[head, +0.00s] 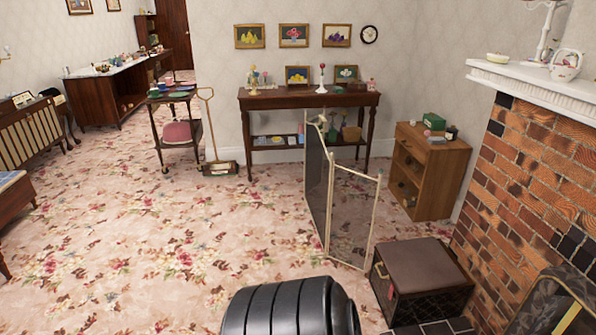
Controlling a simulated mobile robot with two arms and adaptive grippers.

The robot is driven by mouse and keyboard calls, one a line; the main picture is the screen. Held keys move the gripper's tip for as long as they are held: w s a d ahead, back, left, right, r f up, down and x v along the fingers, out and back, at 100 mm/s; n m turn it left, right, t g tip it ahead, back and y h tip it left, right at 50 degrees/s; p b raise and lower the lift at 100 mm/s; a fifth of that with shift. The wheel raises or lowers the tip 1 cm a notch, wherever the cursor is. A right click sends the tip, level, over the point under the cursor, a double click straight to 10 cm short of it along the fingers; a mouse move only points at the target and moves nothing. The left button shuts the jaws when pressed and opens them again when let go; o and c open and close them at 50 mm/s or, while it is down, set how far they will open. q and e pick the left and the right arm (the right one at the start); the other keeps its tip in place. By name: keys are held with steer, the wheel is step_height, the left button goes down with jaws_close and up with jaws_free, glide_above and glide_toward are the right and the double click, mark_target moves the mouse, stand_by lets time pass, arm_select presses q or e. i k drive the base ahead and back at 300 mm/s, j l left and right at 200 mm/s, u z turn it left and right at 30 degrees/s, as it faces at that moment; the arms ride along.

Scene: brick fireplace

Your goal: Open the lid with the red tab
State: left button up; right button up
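A dark box (402,302) stands on the floor at the lower right, beside the brick fireplace. Its brown top (424,263) looks like a flat, closed lid. Neither of my grippers shows. A black ribbed part at the bottom centre looks like part of my own arm, with no fingers visible.
A folding mesh screen (352,222) stands just left of and behind the box. The brick fireplace (525,175) closes off the right. A small wooden cabinet (440,175) and a long side table (300,100) stand farther back. Patterned carpet (150,270) lies clear at left.

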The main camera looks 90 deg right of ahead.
mark_target(415, 267)
steer(key=l+z, duration=1.4)
steer(key=i+l+z, duration=0.2)
steer(key=l+z, duration=0.25)
steer(key=j, duration=0.1)
